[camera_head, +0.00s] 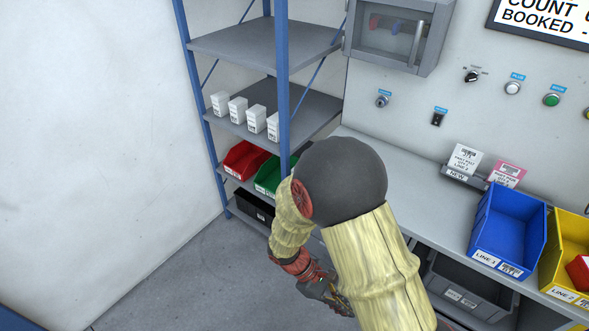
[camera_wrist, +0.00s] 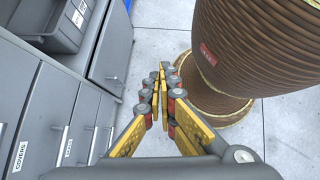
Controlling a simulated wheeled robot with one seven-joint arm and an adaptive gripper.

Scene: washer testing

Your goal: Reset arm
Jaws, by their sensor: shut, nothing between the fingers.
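My arm, in a pale yellow cover with a dark round joint, stands in the middle of the head view and folds back down on itself. My gripper (camera_head: 335,296) hangs low at the end of it, partly hidden behind the arm. In the wrist view my gripper (camera_wrist: 165,72) has its yellow and grey fingers together, with nothing between them. It points over the bare grey floor (camera_wrist: 145,60), beside a bench with drawers (camera_wrist: 45,115). The gripper looks apart from the bench.
A blue-framed shelf rack (camera_head: 265,42) with white boxes stands behind my arm. A worktop (camera_head: 405,165) with a blue bin (camera_head: 508,225) and a yellow bin (camera_head: 566,240) lies to the right. A dark grey bin (camera_head: 468,285) sits beneath. Floor at lower left (camera_head: 170,285) is clear.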

